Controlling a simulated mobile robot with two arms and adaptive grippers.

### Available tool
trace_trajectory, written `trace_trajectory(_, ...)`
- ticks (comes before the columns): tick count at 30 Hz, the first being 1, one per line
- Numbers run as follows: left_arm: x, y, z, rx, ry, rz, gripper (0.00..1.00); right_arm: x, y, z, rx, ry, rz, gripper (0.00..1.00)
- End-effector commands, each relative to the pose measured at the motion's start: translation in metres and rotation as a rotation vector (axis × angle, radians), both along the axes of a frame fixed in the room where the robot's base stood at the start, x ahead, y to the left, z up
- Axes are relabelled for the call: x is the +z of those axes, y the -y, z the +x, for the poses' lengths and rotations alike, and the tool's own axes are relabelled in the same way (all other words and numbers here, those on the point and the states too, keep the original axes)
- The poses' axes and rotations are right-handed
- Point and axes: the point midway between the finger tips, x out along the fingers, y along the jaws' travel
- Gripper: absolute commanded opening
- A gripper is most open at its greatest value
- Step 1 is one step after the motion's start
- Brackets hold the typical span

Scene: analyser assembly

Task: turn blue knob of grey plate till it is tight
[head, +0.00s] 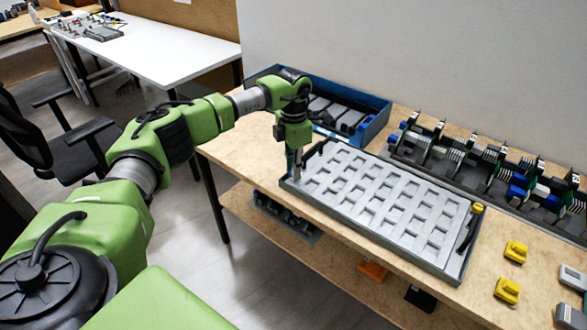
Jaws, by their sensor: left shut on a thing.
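The grey plate (388,190) with rows of square recesses lies in a dark tray on the wooden table. My left gripper (297,172) points down at the plate's left end, with its fingers shut at the plate's edge. The blue knob is not distinguishable; the fingers hide the spot where they close. My right gripper is not in view.
A blue bin (372,129) with grey parts stands behind the plate. A long rack of modules (480,165) runs along the wall. Yellow parts (514,252) and grey parts (572,278) lie at the right. A yellow-ended dark piece (470,226) is at the tray's right end.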

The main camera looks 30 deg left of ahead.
Motion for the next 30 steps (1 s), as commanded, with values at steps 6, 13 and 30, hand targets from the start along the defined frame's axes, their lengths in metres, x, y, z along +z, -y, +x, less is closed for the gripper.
trace_trajectory(6, 0.001, 0.0, 0.001, -0.206, 0.003, -0.001, 0.0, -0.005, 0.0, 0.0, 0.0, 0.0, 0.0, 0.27)
trace_trajectory(13, 0.001, 0.0, 0.001, -0.411, 0.003, 0.0, 0.0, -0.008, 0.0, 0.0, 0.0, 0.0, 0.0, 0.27)
trace_trajectory(30, 0.002, -0.001, 0.001, -0.697, 0.005, 0.001, 0.0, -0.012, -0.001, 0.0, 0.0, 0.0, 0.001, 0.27)
